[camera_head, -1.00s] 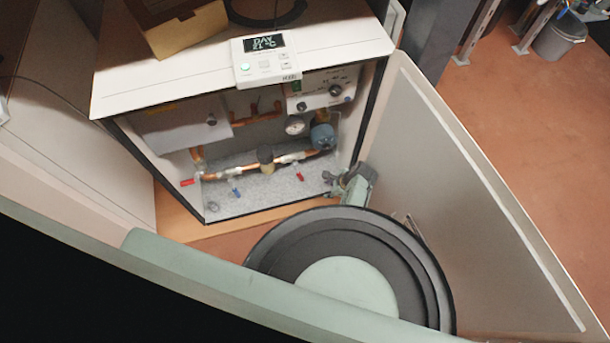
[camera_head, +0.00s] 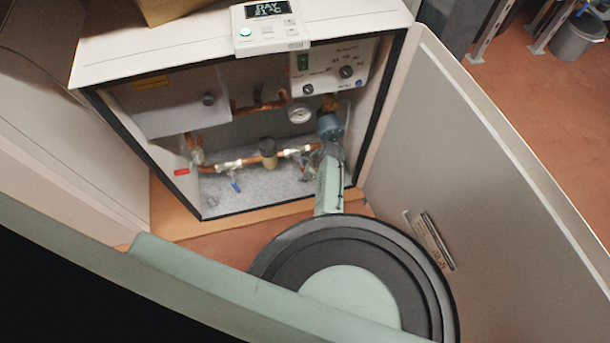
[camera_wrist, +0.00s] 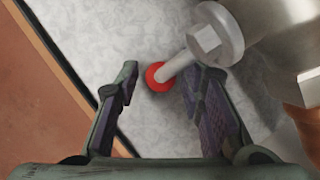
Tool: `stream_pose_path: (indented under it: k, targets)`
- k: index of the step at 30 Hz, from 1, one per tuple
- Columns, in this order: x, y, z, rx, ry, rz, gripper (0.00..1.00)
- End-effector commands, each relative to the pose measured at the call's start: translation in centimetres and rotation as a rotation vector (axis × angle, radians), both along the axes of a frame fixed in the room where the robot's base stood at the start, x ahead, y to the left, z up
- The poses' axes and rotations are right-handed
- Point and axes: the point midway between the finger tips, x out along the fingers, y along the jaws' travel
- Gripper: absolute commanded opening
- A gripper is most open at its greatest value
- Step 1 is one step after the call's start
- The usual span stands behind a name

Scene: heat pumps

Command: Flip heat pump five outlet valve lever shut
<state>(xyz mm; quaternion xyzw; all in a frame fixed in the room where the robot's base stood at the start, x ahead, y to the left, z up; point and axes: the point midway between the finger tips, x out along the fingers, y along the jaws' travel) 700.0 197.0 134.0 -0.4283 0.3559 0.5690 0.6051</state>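A valve lever with a red tip (camera_wrist: 157,77) and a pale stem shows in the wrist view, joined to a metal valve body (camera_wrist: 210,38). My gripper (camera_wrist: 160,82) is open, with one finger on each side of the red tip; I cannot tell whether either finger touches it. In the head view my gripper (camera_head: 311,166) is inside the open heat pump cabinet, at the right end of the copper pipe, and mostly hides this lever. A blue lever (camera_head: 236,187) hangs left of it, and another red lever (camera_head: 182,172) points left at the pipe's far left.
The cabinet door (camera_head: 480,170) stands open on the right. A blue pump (camera_head: 329,126) and a round gauge (camera_head: 300,113) sit close above my gripper. The speckled cabinet floor (camera_head: 220,201) is clear at the front left.

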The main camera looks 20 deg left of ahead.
Motion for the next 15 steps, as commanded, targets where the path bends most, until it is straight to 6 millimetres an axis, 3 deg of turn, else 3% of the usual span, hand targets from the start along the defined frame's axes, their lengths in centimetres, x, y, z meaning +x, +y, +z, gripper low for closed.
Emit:
stream_pose_path:
  k: [10, 15]
  targets:
    - [0.06, 0.12, -0.17, 0.000, -0.001, 0.000, 0.35]
    - [0.06, 0.11, -0.18, 0.000, -0.001, 0.001, 0.24]
